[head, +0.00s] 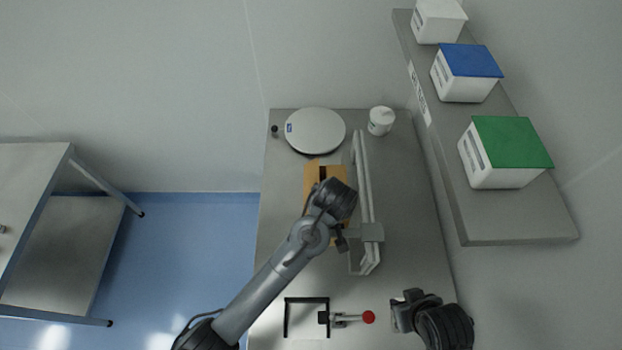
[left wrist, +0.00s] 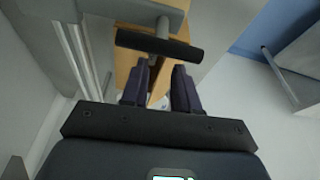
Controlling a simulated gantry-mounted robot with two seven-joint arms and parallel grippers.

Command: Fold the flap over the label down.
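An orange-brown board or box (head: 312,178) lies on the grey bench, partly hidden under my left wrist. In the left wrist view, its orange-brown surfaces (left wrist: 126,62) lie beyond the fingers. I cannot tell which part is the flap, and no label on it is visible. My left gripper (left wrist: 160,75) is open, with a gap between its two dark fingers. A black bar handle (left wrist: 160,45) on a grey metal part crosses just beyond the fingertips; I cannot tell if they touch it. My right gripper (head: 404,311) is over the bench's front right; its finger opening is unclear.
A grey rail fixture (head: 364,190) runs along the bench. A round scale (head: 315,131) and white tub (head: 381,120) stand at the back. A black frame (head: 286,317) and red-knobbed clamp (head: 369,317) are near the front. A shelf (head: 470,215) with boxes is at right.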

